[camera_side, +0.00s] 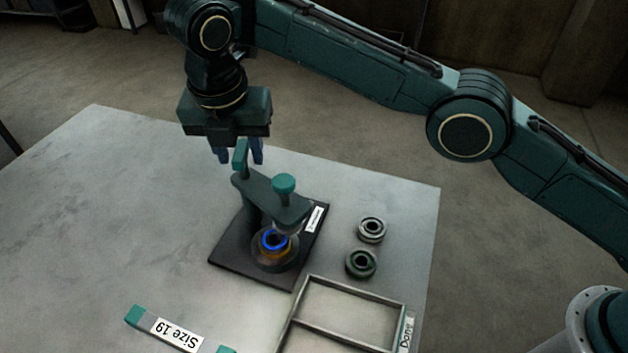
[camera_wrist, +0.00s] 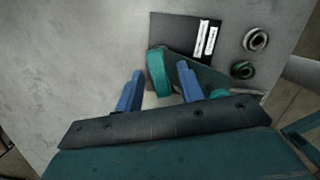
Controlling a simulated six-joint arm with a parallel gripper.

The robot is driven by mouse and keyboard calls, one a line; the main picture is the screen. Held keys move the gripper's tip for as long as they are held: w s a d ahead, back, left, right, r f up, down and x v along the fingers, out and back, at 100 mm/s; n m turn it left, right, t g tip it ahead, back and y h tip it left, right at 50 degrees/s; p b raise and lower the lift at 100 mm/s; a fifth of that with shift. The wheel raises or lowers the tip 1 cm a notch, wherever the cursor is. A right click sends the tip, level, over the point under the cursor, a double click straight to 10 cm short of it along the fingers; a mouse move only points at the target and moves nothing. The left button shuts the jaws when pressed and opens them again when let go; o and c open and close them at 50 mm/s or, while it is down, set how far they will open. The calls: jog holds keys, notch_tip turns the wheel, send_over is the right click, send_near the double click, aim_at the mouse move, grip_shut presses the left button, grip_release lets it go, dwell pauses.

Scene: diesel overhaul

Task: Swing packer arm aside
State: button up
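The packer arm (camera_side: 262,194) is a dark green-grey bar on a post. It reaches over a round cup (camera_side: 275,262) holding a blue ring (camera_side: 274,240) with an orange part under it. A teal knob (camera_side: 284,184) tops its outer end, and an upright teal handle (camera_side: 240,156) stands at its other end. My gripper (camera_side: 240,159) is above that end, pointing down, its blue fingers open on either side of the handle. In the wrist view, the handle (camera_wrist: 158,74) lies between the fingers (camera_wrist: 160,68), with a visible gap on the left; contact on the right is unclear.
The fixture stands on a black base plate (camera_side: 232,252) with a white label. Two metal rings (camera_side: 371,229) (camera_side: 361,263) lie to its right. An open divided tray (camera_side: 352,287) labelled "Done" and a "Size 19" holder (camera_side: 176,334) are nearer. The table's left side is clear.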

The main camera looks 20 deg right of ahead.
grip_shut()
jog(key=n, duration=0.4)
jog(key=shift+r+y, duration=0.1)
jog(key=shift+y, duration=0.3)
jog(key=shift+r, duration=0.1)
dwell(0.4)
grip_release()
